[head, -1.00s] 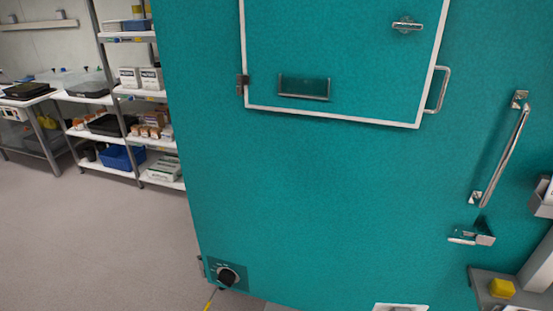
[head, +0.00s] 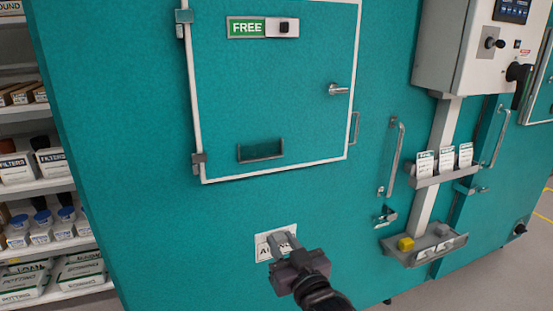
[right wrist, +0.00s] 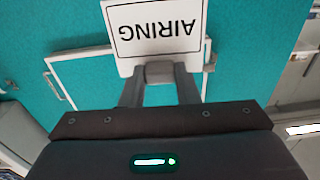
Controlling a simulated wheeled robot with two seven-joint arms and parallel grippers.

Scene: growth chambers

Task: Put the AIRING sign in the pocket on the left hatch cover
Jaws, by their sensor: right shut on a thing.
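The white AIRING sign (head: 262,248) is in my right gripper (head: 282,242), which is shut on its edge. In the head view the gripper hides part of the lettering. In the right wrist view the sign (right wrist: 155,28) shows upside down between the fingertips (right wrist: 160,72). The left hatch cover (head: 290,90) is a teal panel with a white border, shut on the teal chamber. Its pocket (head: 261,150) is a shallow grey-edged holder low on the cover, and it looks empty. The sign appears below the pocket, apart from it. My left gripper is not in view.
A FREE slider (head: 262,27) and a latch handle (head: 338,89) are on the cover. Right of it are a long door handle (head: 392,160), a rack of white cards (head: 445,172) and a tray with a yellow block (head: 405,244). Stocked shelves (head: 40,200) stand at left.

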